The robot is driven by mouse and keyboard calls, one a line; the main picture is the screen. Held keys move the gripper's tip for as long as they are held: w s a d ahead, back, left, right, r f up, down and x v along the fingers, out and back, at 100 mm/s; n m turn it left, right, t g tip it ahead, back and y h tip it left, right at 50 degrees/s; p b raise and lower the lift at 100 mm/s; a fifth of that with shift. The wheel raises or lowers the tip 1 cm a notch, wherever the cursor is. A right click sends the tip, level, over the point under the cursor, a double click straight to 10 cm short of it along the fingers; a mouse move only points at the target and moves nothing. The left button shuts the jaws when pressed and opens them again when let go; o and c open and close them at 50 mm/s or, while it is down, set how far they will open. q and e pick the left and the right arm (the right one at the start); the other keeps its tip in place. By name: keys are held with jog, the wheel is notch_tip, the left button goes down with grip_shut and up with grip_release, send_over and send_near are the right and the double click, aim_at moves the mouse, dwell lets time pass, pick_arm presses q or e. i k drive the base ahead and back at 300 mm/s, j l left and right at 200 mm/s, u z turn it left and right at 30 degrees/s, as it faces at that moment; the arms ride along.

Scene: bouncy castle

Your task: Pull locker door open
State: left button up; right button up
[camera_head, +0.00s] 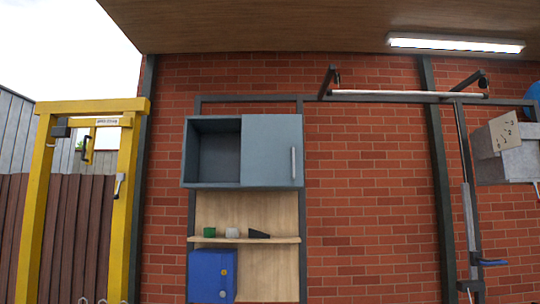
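A blue-grey wall cabinet (212,186) hangs on the brick wall left of centre. Its left half is an open, empty-looking compartment (220,153). Its right half is covered by a flat grey door (265,150), which sits flush, with a vertical pale handle (293,162) near its right edge. A blue box like a small locker (203,277) stands lower down, under the shelf; its front shows small dark details too small to tell, and its bottom is cut off by the frame. Neither of my grippers can be made out in the head view.
A wooden shelf (270,240) below the cabinet holds a green object (209,232), a pale one (232,233) and a dark wedge (258,234). A yellow frame (36,210) stands left. A metal rack with a grey box (508,160) is at right.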

aim_at(272, 155)
jog(key=i+z, duration=0.1)
jog(key=z, duration=0.35)
jog(key=i+j+z, duration=0.3)
jog(key=i+j, duration=0.15)
jog(key=j, duration=0.15)
jog(key=i+j+z, duration=0.3)
jog(key=j, duration=0.4)
jog(key=i+j+z, duration=0.1)
jog(key=i+j, duration=0.2)
